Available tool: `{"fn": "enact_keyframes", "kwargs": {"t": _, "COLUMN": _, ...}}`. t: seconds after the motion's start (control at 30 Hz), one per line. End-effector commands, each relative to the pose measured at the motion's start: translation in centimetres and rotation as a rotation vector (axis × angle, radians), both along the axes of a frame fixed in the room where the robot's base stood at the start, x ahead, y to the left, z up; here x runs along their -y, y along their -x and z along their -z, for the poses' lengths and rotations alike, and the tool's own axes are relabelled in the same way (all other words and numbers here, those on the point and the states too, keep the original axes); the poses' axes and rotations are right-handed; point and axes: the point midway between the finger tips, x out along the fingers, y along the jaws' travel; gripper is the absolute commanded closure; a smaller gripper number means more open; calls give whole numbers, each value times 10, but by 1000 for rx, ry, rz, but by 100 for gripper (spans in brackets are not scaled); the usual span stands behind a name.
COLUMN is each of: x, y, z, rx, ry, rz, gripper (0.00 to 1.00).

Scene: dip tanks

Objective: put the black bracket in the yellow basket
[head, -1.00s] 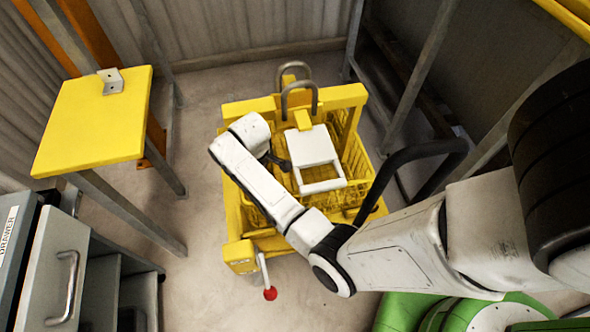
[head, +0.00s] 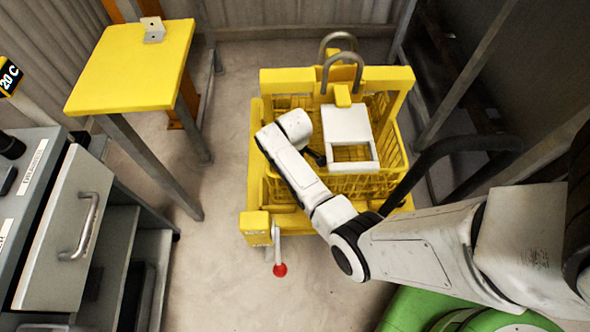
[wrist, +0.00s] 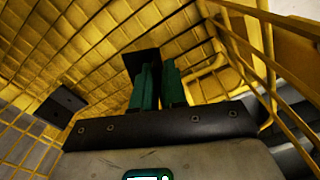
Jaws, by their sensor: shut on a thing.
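The yellow basket (head: 388,183) stands in a yellow frame at the centre of the head view, and its mesh fills much of the wrist view (wrist: 40,35). My gripper (wrist: 157,68), with green fingers, is inside the basket in the wrist view. It is shut on a dark piece at its fingertips, which I take for the black bracket (wrist: 140,58). Only part of that piece shows, and I cannot tell whether it touches the mesh. In the head view my arm reaches over the basket and hides the gripper.
A dark plate with holes (wrist: 60,103) shows against the mesh at left. A white panel with an opening (head: 347,124) and curved metal handles (head: 342,58) are at the basket. A pale bracket (head: 153,29) lies on a yellow table (head: 130,65). A grey drawer (head: 65,225) stands left.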

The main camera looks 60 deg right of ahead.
Motion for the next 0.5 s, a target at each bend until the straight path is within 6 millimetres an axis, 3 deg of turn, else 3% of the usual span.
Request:
{"fn": "enact_keyframes", "kwargs": {"t": 0.1, "x": 0, "y": 0, "z": 16, "rx": 0, "ry": 0, "rz": 0, "gripper": 100}}
{"fn": "enact_keyframes", "kwargs": {"t": 0.5, "x": 0, "y": 0, "z": 19, "rx": 0, "ry": 0, "rz": 0, "gripper": 100}}
